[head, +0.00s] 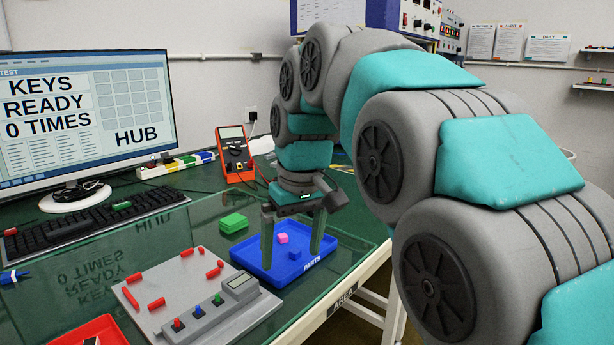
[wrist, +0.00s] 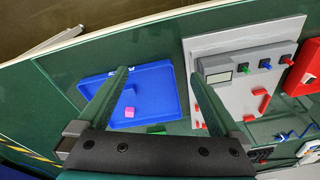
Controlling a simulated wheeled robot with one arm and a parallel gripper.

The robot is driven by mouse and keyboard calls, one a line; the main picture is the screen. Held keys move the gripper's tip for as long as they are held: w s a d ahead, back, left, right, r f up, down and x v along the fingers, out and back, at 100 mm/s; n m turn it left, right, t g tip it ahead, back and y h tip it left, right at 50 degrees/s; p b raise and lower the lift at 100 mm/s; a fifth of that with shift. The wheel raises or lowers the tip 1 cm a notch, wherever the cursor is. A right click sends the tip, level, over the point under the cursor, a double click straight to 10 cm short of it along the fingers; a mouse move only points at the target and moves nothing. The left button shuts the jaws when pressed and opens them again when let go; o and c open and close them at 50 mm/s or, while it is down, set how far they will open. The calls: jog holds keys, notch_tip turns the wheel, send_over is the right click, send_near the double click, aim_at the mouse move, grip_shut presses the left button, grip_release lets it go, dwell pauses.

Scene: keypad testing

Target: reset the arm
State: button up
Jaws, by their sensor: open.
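My arm reaches from the right side of the head view over the bench. My gripper (head: 291,258) points down above the blue parts tray (head: 262,264). In the wrist view my gripper (wrist: 158,75) shows its two fingers wide apart with nothing between them. The height of the fingertips above the tray is hard to tell.
A grey keypad board (head: 205,310) with red pieces and coloured buttons lies left of the tray.

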jog(key=s+d+f+m+g, duration=0.1)
jog(key=s+d+f+m, duration=0.1)
jog(key=s+d+f, duration=0.3)
jog(key=s+d+f+m+g, duration=0.1)
jog(key=s+d+f, duration=0.5)
jog(key=s, duration=0.7)
jog(key=s+d+f+m+h, duration=0.1)
jog(key=s+d+f+m, duration=0.2)
jog(key=s+d+f, duration=0.3)
notch_tip(320, 180, down, 4)
jog(key=s, duration=0.2)
jog(key=shift+s+d+r+g, duration=0.15)
jog(key=shift+s+r+g, duration=0.1)
jog(key=shift+s+g, duration=0.15)
